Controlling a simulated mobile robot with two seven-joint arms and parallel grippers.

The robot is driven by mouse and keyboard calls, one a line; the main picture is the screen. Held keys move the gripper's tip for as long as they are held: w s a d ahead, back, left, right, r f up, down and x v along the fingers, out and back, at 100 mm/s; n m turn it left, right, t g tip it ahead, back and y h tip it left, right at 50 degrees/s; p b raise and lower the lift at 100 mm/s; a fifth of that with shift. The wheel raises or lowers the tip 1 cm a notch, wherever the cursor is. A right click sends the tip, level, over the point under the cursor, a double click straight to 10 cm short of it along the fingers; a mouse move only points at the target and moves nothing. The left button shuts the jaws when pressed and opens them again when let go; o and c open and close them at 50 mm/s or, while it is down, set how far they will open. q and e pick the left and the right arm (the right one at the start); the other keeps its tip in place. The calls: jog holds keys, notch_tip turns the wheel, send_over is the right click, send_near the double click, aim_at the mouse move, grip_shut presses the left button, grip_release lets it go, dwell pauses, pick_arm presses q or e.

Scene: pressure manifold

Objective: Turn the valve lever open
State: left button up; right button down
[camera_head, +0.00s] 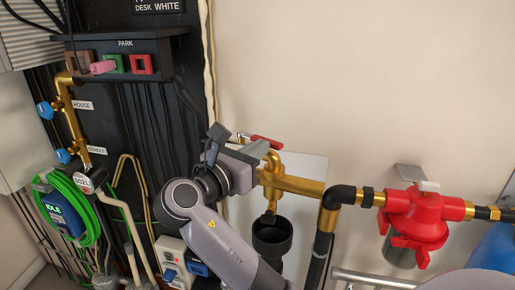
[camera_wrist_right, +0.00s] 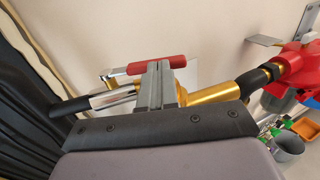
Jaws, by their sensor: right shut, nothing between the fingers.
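The valve lever has a red handle (camera_head: 267,141) on top of a brass valve and pipe (camera_head: 292,184) fixed to the wall. In the right wrist view the red handle (camera_wrist_right: 177,62) lies crosswise at the fingertips. My right gripper (camera_head: 260,150) is at the valve, close beside the handle. In the right wrist view its two grey fingers (camera_wrist_right: 157,68) are together with nothing between them and overlap part of the handle. I cannot tell whether they touch it. My left gripper is not in view.
A red regulator (camera_head: 416,215) sits on the pipe to the right. A black funnel (camera_head: 271,237) is below the valve. At left are a black panel with a PARK rack (camera_head: 125,65), blue-handled valves (camera_head: 46,110) and a green hose (camera_head: 75,205). The upper wall is clear.

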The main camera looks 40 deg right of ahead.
dwell(0.4)
jog(key=d+n+t+y, duration=0.2)
jog(key=d+n+t, duration=0.1)
jog(key=t, duration=0.1)
jog(key=shift+d+t, duration=0.2)
jog(key=shift+t, duration=0.1)
jog(key=shift+r, duration=0.1)
dwell(0.4)
